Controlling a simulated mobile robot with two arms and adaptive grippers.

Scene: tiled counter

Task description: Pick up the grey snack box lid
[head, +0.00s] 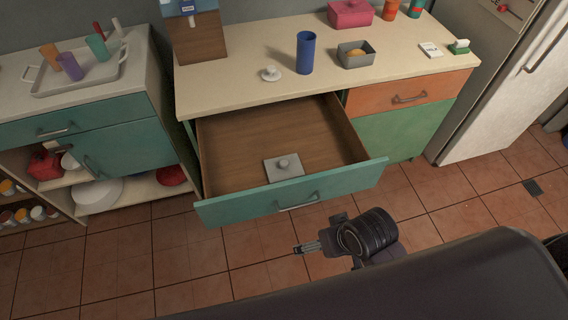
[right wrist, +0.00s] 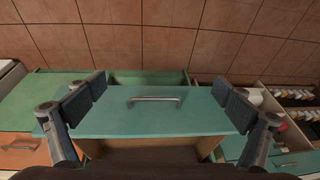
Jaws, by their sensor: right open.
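The grey snack box lid (head: 284,170) is a flat square with a round knob. It lies near the front of the open drawer's wooden floor. The open grey snack box (head: 345,62) stands on the counter with something orange-yellow inside. My right gripper (head: 303,247) is in front of and below the teal drawer front in the head view, apart from the lid. In the right wrist view my right gripper (right wrist: 163,98) is open and empty, its fingers framing the drawer front. The lid does not show there. My left gripper is not in view.
The drawer front (head: 240,207) with its handle (head: 298,201) juts out between my right gripper and the lid. On the counter are a blue cup (head: 305,52), a small white lidded item (head: 270,74) and a pink box (head: 350,13). The rest of the drawer is empty.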

